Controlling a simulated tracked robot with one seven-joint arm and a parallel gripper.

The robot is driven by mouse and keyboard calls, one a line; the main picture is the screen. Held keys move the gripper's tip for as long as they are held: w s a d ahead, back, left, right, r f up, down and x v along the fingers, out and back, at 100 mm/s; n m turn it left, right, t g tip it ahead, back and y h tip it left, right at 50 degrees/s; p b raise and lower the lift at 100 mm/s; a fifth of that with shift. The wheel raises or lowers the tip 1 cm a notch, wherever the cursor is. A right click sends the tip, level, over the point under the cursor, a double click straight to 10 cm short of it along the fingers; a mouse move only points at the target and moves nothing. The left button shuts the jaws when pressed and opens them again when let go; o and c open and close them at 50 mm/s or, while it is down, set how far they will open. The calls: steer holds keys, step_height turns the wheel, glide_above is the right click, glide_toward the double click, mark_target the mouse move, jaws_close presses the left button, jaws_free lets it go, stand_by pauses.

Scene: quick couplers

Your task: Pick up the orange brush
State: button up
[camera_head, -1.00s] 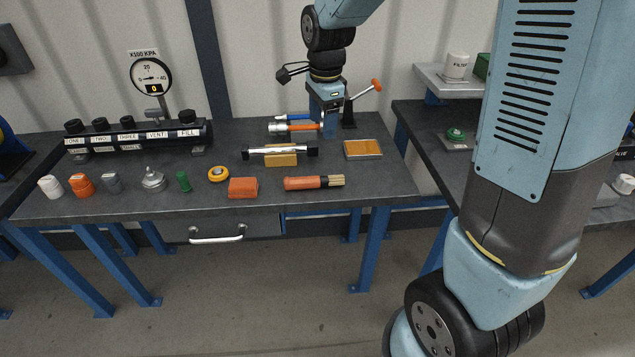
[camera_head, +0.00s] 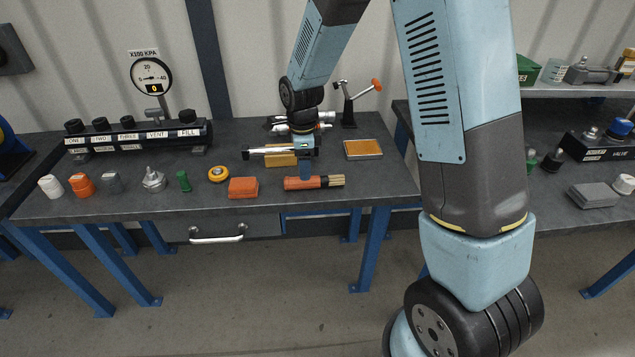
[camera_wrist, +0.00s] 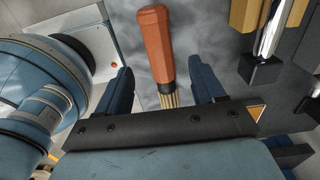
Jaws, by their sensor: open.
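The orange brush (camera_head: 304,183) lies on the dark workbench (camera_head: 350,196) near its front edge, its pale bristles pointing right in the head view. In the wrist view the brush (camera_wrist: 156,45) shows between two dark blue fingers, handle pointing away and bristles toward the gripper's base. My gripper (camera_head: 305,172) hangs down over the brush in the head view. In the wrist view my gripper (camera_wrist: 162,80) is open, with a gap on each side of the brush. Neither finger appears to touch it. The bristle ends are partly hidden by the gripper body.
A silver bar on a yellow block (camera_head: 280,159) lies just behind the brush. An orange-red block (camera_head: 243,187) lies to its left, and a tray with an orange inside (camera_head: 363,149) is behind right. A manifold (camera_head: 135,137) with a gauge stands at the back left.

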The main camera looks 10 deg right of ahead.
mark_target(314, 182)
steer(key=shift+f, duration=3)
steer(key=c, duration=1.1)
steer(key=shift+r, duration=0.15)
steer(key=shift+c, duration=0.2)
